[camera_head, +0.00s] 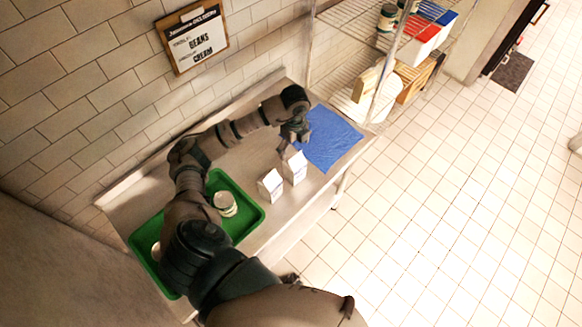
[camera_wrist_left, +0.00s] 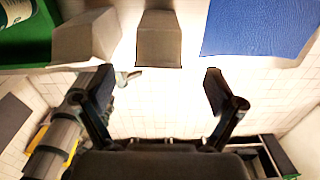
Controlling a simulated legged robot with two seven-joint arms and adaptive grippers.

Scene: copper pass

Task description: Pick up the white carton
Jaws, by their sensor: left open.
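Two white cartons with gabled tops stand side by side on the steel counter, the nearer carton (camera_head: 271,186) beside the green tray and the farther carton (camera_head: 295,168) close to the blue cloth. My left gripper (camera_head: 291,146) is just behind and above the farther carton, pointing down. In the left wrist view my left gripper (camera_wrist_left: 160,92) is open with nothing between its fingers. One carton (camera_wrist_left: 158,40) stands ahead of the gap between the fingers, and the other carton (camera_wrist_left: 87,38) is to its left. Both look shaded there. My right gripper is not clearly seen.
The green tray (camera_head: 256,222) holds a can (camera_head: 225,204) and another partly hidden by my left arm. A blue cloth (camera_head: 328,140) lies at the counter's right end. A wire shelf (camera_head: 345,38) with boxes stands beyond. A clipboard (camera_head: 192,40) hangs on the wall.

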